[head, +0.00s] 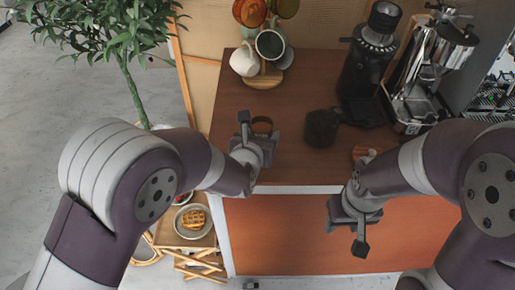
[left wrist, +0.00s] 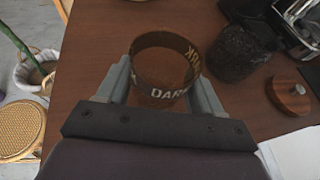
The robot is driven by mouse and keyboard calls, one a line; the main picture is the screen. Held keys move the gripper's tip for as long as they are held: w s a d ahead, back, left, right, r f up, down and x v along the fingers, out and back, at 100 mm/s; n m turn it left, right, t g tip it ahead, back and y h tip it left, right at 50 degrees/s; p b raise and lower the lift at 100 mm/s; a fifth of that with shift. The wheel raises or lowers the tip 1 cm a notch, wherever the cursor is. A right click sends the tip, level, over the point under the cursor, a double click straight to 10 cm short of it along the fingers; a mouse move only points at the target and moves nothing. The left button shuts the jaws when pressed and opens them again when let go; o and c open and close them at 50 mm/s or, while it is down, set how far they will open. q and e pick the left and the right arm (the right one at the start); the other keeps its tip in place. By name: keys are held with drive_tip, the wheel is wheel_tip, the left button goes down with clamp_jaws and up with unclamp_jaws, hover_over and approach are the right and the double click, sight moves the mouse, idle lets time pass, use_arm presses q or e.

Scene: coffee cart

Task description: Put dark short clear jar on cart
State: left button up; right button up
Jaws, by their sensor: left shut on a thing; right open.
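The short clear jar with a "DARK" label (left wrist: 163,72) is between the fingers of my left gripper (left wrist: 160,88) in the left wrist view. Its rim faces up, and it looks upright at the left front of the wooden cart top (head: 290,112). I cannot tell whether its base touches the surface. In the head view the jar (head: 262,125) shows as a brown ring behind my left gripper (head: 257,132), which is shut on it. My right gripper (head: 352,228) is open and empty, in front of the cart's front edge.
A dark cup-like container (head: 321,127) stands right of the jar. A round wooden lid with a knob (left wrist: 289,94) lies near the front edge. A grinder (head: 368,70), an espresso machine (head: 425,75) and a mug stand (head: 263,76) stand further back. Left of the cart is a plant (head: 130,50).

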use_arm(q)
wheel_tip(320, 180, down, 4)
drive_tip(key=shift+w+a+f, duration=0.15)
drive_tip(key=shift+f, duration=0.05)
drive_tip(key=shift+f, duration=0.15)
drive_tip(key=o, duration=1.2)
drive_tip(key=shift+r, duration=0.35)
drive_tip(key=v, duration=1.2)
drive_tip(key=shift+f, duration=0.15)
